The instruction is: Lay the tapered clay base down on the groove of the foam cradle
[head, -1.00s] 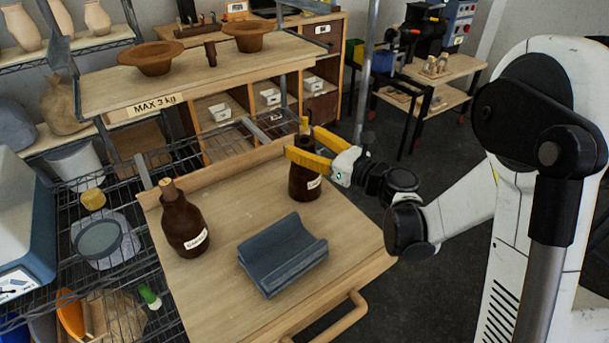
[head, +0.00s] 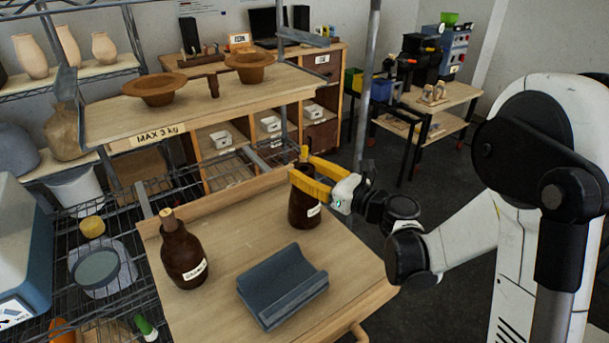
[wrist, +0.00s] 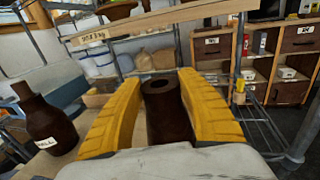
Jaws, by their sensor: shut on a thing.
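The tapered clay base (head: 303,212) is a dark brown, upright piece with a white label, at the back right of the wooden cart top. My gripper (head: 305,178) has its yellow fingers shut around its upper part. In the wrist view the clay base (wrist: 166,112) stands between the two yellow fingers (wrist: 163,105), its round top with a hole facing up. Its foot looks to be on or just above the wood; I cannot tell which. The blue-grey foam cradle (head: 283,287) lies in front of it to the left, its groove empty and facing up.
A brown labelled bottle with a stopper (head: 183,255) stands on the cart top (head: 235,240) left of the cradle; it also shows in the wrist view (wrist: 45,122). A shelf with brown bowls (head: 160,88) is behind. Bare wood lies between the base and the cradle.

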